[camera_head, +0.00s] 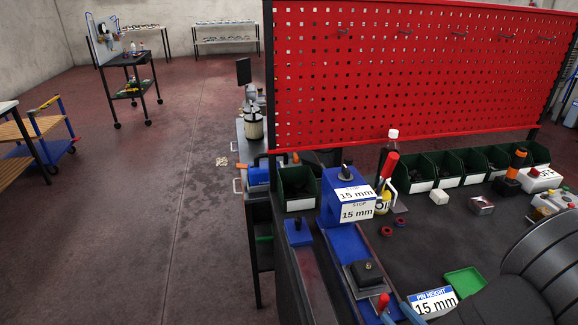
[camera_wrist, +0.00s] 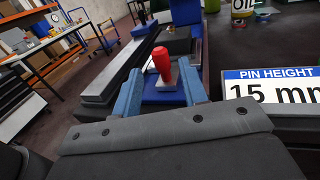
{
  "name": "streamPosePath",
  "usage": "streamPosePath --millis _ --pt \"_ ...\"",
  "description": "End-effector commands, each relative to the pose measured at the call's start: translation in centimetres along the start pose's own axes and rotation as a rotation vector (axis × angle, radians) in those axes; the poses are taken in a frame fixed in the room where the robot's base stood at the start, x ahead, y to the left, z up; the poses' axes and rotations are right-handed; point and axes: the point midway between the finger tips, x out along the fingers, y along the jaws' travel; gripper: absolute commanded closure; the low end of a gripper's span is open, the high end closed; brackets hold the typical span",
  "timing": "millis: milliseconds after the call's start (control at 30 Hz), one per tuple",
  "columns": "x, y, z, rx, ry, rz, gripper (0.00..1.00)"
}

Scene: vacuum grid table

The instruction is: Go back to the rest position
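My gripper (camera_wrist: 161,92) is open. In the wrist view its two blue fingers stand wide apart, and nothing is clasped between them. A red knob (camera_wrist: 162,62) on a small grey base shows upright between the fingers, apart from both. In the head view the red knob (camera_head: 383,302) is at the bottom, with my gripper (camera_head: 390,312) around its sides. The blue fixture (camera_head: 347,238) runs away from it, with a dark block with a black knob (camera_head: 367,271) on it. My dark arm (camera_head: 530,275) fills the lower right.
A blue stop block (camera_head: 343,193) with "15 mm" labels stands at the fixture's far end. A "PIN HEIGHT 15 mm" sign (camera_head: 434,300) and green tray (camera_head: 465,281) are close on the right. A red perforated panel (camera_head: 400,75) rises behind green bins (camera_head: 446,167). Open floor lies left.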

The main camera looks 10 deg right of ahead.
Motion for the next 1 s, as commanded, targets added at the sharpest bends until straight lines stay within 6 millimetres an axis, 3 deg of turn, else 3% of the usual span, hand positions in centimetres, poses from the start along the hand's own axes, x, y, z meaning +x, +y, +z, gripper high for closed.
streamPosePath --millis 200,400,1000 --pt "3.2 0.0 0.0 0.001 -0.001 0.003 0.61" --pt "4.8 0.0 0.0 0.001 0.001 0.002 0.61" --pt "5.2 0.0 0.0 0.001 0.0 0.0 0.61"
